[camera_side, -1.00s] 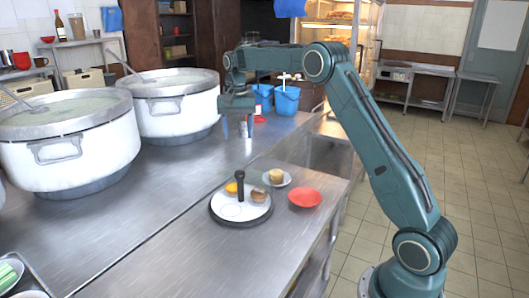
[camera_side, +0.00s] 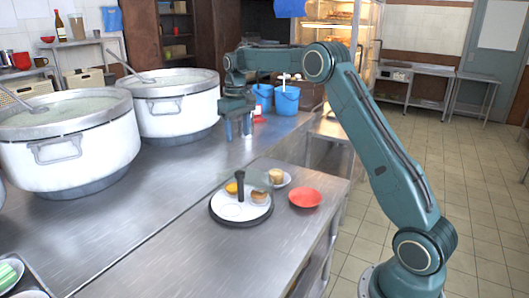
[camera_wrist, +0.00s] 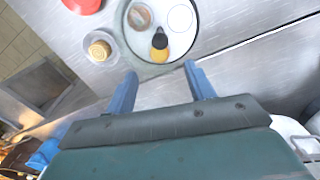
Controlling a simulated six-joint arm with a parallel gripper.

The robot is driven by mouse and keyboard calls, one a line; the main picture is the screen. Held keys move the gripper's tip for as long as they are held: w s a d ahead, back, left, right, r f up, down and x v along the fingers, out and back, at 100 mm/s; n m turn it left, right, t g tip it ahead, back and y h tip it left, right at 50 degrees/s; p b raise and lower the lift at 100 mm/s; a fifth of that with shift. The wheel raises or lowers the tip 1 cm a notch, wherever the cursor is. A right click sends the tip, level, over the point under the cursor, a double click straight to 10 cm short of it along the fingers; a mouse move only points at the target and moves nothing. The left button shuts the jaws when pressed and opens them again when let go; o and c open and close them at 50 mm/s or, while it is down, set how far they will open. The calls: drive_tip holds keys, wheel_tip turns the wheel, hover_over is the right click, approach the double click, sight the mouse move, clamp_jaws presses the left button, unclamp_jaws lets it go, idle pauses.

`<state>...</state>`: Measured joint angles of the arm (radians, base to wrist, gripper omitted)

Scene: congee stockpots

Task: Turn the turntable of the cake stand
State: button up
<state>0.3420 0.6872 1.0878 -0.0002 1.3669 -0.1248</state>
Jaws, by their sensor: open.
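The cake stand's turntable (camera_side: 226,211) is a white disc with a dark rim and an upright black post (camera_side: 240,186). In the wrist view the turntable (camera_wrist: 183,58) is at the top, with the black post (camera_wrist: 159,40) pointing toward the camera. My gripper (camera_side: 238,138) is open and empty, above the counter behind the turntable and apart from it. Its two blue fingers (camera_wrist: 158,78) point toward the turntable in the wrist view.
A small plate with a yellow cake (camera_side: 276,175) and a red plate (camera_side: 305,198) stand right of the turntable. Large stockpots (camera_side: 72,145) line the left, and blue buckets (camera_side: 286,101) stand behind my gripper. The counter (camera_side: 150,215) left of the turntable is clear.

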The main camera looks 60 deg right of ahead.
sight(240, 172)
wheel_tip(240, 172, down, 14)
drive_tip(key=shift+r, duration=0.25)
idle(0.5)
drive_tip(key=shift+c, duration=0.4)
clamp_jaws()
